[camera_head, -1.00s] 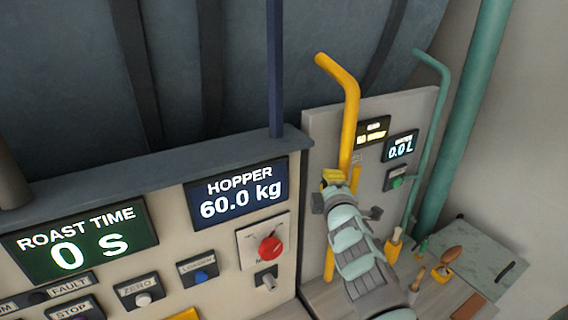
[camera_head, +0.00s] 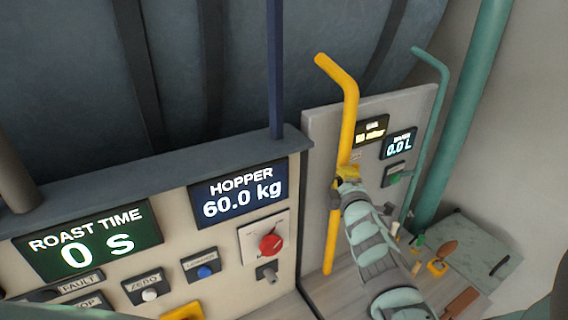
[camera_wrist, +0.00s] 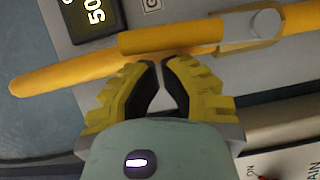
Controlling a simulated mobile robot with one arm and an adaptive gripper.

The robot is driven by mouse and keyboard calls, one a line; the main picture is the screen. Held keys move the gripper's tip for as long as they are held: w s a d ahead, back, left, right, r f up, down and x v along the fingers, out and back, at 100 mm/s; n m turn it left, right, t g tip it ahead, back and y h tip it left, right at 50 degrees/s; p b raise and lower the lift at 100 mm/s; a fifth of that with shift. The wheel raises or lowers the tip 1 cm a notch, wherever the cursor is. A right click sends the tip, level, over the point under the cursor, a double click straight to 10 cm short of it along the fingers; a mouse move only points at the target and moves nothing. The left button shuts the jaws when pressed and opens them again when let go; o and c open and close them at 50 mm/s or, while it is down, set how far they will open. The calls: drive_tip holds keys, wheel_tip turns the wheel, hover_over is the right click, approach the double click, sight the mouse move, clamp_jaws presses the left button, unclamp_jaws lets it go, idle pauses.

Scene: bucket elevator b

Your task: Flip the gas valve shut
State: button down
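The yellow gas pipe (camera_head: 346,115) runs down the grey panel in the head view. In the wrist view the pipe (camera_wrist: 55,75) crosses the top of the picture. The yellow valve lever (camera_wrist: 170,38) lies along the pipe there, with its grey round pivot (camera_wrist: 265,22) to the right. My gripper (camera_wrist: 159,64) has yellow ribbed fingers, with tips almost together just below the lever and pipe; I see nothing between them. Contact with the lever is unclear. In the head view my gripper (camera_head: 347,174) is at the pipe and hides the lever.
The gas display (camera_head: 371,131) and the 0.0 L display (camera_head: 399,144) sit right of the pipe, above a green button (camera_head: 395,177). A green pipe (camera_head: 432,130) runs farther right. The hopper panel with a red knob (camera_head: 271,244) stands left. Small tools lie on a bench below.

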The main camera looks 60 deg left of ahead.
drive_tip(key=shift+w+a+r+m+p, duration=0.15)
drive_tip(key=shift+w+m+p, duration=0.2)
drive_tip(key=shift+p, duration=0.6)
